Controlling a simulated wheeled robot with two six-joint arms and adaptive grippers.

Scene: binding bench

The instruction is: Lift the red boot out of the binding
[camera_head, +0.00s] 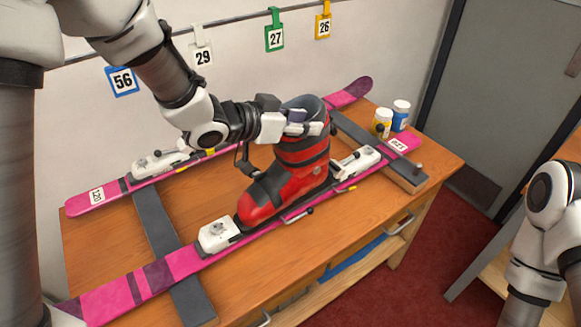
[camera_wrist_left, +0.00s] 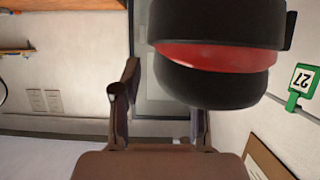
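The red boot (camera_head: 300,175), with black bands and a dark cuff, stands upright on the near pink ski (camera_head: 160,278). It sits between a white toe piece (camera_head: 220,234) and a white heel piece (camera_head: 357,162). My left gripper (camera_head: 308,122) is at the boot's upper cuff. In the left wrist view its fingers (camera_wrist_left: 164,108) stand apart. The boot's cuff (camera_wrist_left: 215,88) overlaps the right-hand finger and hides its tip. The left-hand finger is clear of the boot. I cannot tell whether either finger touches it. My right gripper is out of view.
A second pink ski (camera_head: 95,199) lies behind, with another white binding (camera_head: 160,161). Yellow (camera_head: 382,124) and blue (camera_head: 400,116) jars stand at the bench's far right. Numbered tags, such as the green one (camera_head: 275,38), hang above the wooden bench (camera_head: 105,245).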

